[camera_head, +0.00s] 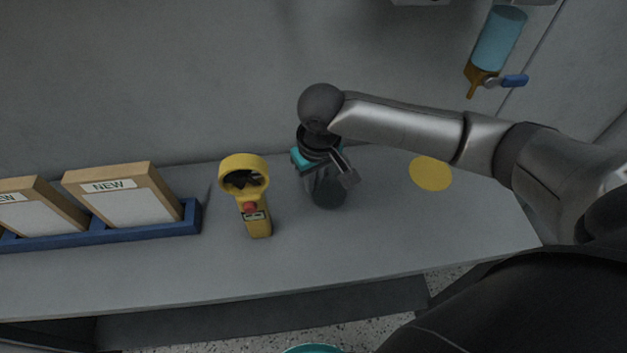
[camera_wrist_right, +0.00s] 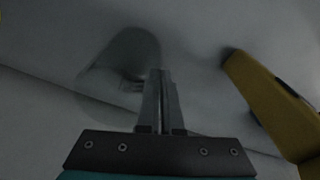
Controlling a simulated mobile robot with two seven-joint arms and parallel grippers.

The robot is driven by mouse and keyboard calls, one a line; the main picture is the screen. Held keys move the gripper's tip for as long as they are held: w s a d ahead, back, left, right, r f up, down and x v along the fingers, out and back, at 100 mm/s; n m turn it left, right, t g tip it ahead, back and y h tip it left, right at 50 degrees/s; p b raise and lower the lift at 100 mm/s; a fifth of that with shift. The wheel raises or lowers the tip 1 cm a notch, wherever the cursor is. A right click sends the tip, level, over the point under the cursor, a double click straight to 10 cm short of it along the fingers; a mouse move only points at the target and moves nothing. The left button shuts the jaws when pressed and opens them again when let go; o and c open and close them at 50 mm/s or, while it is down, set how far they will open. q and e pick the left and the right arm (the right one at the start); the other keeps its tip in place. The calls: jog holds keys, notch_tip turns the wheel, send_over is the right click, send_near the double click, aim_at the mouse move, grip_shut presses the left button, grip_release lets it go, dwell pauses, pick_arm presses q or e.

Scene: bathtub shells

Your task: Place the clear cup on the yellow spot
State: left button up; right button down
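The clear cup (camera_head: 328,190) is a dark, see-through shape at the middle of the counter in the head view, partly hidden by my right gripper (camera_head: 342,172). In the right wrist view the cup (camera_wrist_right: 115,72) lies at the left of the fingers. The fingers of my right gripper (camera_wrist_right: 161,72) are close together with their tips at the cup's right edge, and look shut on its wall. Whether the cup touches the counter is hard to tell. The yellow spot (camera_head: 430,173) is a flat disc to the right of the cup, uncovered. My left gripper is out of view.
A yellow device with a red button (camera_head: 254,210) stands left of the cup, and it also shows in the wrist view (camera_wrist_right: 270,95). A blue rack (camera_head: 150,225) holds framed boards at left. A blue dispenser (camera_head: 498,40) hangs on the wall. Counter around the spot is clear.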

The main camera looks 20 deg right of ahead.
jog(key=shift+f, duration=0.15)
jog(key=c, duration=1.1)
grip_release()
